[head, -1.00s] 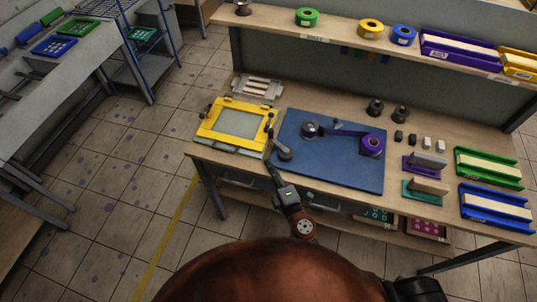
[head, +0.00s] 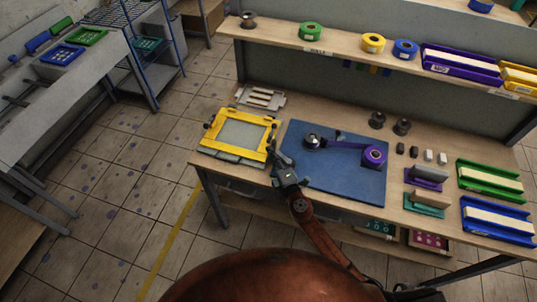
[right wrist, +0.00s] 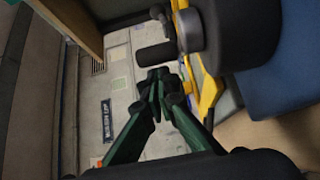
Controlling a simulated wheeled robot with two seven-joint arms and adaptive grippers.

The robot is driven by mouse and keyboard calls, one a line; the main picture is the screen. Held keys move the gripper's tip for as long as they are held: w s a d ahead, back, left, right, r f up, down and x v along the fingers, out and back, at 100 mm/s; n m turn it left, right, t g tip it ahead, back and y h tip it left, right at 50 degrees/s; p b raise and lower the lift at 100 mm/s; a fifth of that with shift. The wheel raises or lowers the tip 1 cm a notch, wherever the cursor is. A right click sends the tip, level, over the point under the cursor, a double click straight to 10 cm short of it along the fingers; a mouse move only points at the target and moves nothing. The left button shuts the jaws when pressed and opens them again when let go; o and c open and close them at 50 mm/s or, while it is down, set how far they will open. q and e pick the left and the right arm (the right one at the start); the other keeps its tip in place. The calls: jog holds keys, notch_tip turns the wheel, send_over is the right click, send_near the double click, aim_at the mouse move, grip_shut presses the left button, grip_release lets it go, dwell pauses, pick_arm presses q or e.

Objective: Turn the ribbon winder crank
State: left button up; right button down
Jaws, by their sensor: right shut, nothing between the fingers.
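The ribbon winder stands on a blue mat (head: 340,182). Purple ribbon runs from its grey spool (head: 313,142) to a purple roll (head: 374,156). The crank stands at the mat's left edge. My left gripper is out of view.
A yellow frame (head: 207,139) lies close left of the crank. Dark weights (head: 377,120), small blocks and green and blue trays (head: 498,222) stand to the right. A shelf with tape rolls (head: 373,43) runs above the bench's back.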

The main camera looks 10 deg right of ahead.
jog(key=shift+w+d+m+h, duration=0.25)
jog(key=shift+m+h, duration=0.35)
jog(key=shift+h, duration=0.3)
